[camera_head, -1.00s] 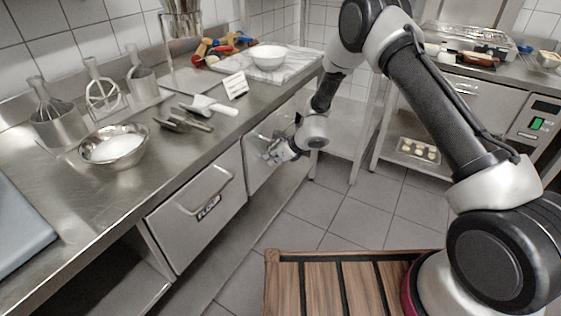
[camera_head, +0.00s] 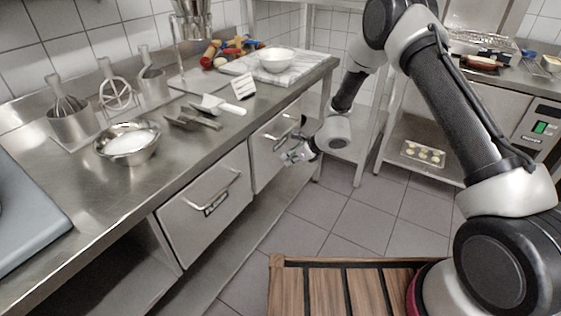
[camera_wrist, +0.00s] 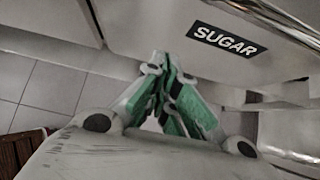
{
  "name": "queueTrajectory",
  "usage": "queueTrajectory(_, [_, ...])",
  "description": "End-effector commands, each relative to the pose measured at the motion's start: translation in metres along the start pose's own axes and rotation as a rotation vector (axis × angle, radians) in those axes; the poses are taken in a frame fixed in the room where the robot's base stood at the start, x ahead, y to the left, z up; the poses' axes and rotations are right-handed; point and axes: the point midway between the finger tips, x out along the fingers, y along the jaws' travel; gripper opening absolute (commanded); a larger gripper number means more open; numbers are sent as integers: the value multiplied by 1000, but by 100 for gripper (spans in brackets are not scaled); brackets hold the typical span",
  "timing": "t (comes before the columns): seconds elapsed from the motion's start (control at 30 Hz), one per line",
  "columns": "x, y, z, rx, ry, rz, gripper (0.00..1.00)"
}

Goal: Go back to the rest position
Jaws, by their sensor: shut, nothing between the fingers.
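My gripper (camera_head: 288,159) hangs in front of the steel drawers, below the edge of the counter. In the wrist view its green-padded fingers (camera_wrist: 169,62) are together with nothing between them. A drawer labelled SUGAR (camera_wrist: 225,39) is just ahead of the fingers in the wrist view. In the head view this drawer (camera_head: 265,160) is partly hidden behind my gripper. I cannot tell whether the fingers touch it. My arm reaches down from the upper right of the head view.
A second drawer (camera_head: 185,225) sits nearer. The counter (camera_head: 95,205) holds a metal bowl of white contents (camera_head: 128,143), utensils, a white bowl (camera_head: 276,61) and a label card. A wooden slatted deck (camera_head: 330,262) is below. Tiled floor (camera_head: 310,215) is open between. A tray (camera_head: 423,154) lies on a low shelf at right.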

Motion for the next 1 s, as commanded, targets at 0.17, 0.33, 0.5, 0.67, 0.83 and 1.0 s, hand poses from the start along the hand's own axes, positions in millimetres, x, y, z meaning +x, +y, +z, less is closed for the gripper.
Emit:
queueTrajectory(0.17, [-34,0,-2,1,3,-1,0])
queueTrajectory(0.33, [-64,0,-2,1,3,0,0])
queueTrajectory(0.5, [-78,0,-2,2,4,0,0])
queueTrajectory(0.67, [-81,1,-2,-25,2,3,0])
queueTrajectory(0.83, [-91,33,-25,-270,19,133,0])
queueTrajectory(1.0, [-142,79,-51,-607,37,336,0])
